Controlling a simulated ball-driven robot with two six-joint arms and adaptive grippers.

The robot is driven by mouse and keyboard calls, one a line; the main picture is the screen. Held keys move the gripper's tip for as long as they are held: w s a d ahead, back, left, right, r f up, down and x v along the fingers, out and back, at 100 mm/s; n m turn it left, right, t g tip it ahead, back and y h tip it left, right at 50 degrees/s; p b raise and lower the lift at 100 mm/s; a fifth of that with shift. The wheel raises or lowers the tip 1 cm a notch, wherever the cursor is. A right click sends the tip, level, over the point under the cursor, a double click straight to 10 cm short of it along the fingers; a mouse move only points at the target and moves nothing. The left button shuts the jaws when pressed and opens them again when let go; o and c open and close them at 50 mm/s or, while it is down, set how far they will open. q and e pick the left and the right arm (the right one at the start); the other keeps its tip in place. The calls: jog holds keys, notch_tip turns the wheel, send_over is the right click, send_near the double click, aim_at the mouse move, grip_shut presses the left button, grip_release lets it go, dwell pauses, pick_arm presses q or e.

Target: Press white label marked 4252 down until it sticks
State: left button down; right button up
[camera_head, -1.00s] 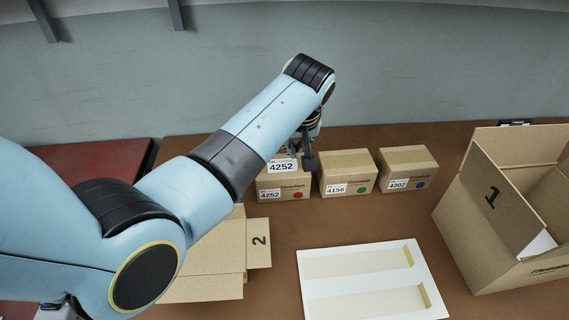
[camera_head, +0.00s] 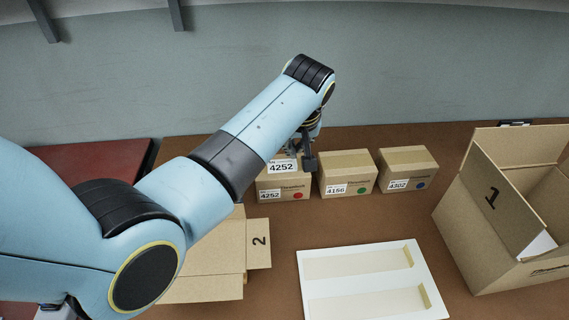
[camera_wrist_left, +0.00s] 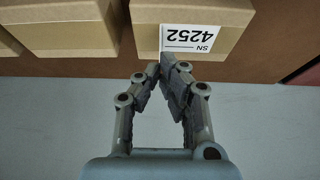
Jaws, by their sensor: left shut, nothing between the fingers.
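The white label marked 4252 (camera_head: 282,167) lies on the top of the leftmost small cardboard box (camera_head: 283,190), near its edge. In the left wrist view the label (camera_wrist_left: 190,38) appears upside down on the box top (camera_wrist_left: 232,12). My left gripper (camera_head: 308,160) is shut and empty, reaching down at the back of that box. In the wrist view its fingertips (camera_wrist_left: 160,68) are by the label's edge; I cannot tell whether they touch it. The box front carries another 4252 label and a red dot. My right gripper is not in view.
Boxes marked 4156 (camera_head: 346,174) and 4302 (camera_head: 407,169) stand to the right. An open carton marked 1 (camera_head: 487,235) stands far right; a carton marked 2 (camera_head: 258,243) is partly behind my arm. A white sheet with two strips (camera_head: 430,304) lies in front.

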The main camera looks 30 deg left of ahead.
aim_at(295, 162)
pick_arm(q)
jog(key=shift+f+b, duration=0.95)
jog(key=shift+f, duration=0.75)
jog(key=shift+r, duration=0.1)
dwell(0.4)
notch_tip(295, 162, up, 7)
jog(key=p, duration=0.7)
jog(key=shift+p, duration=0.4)
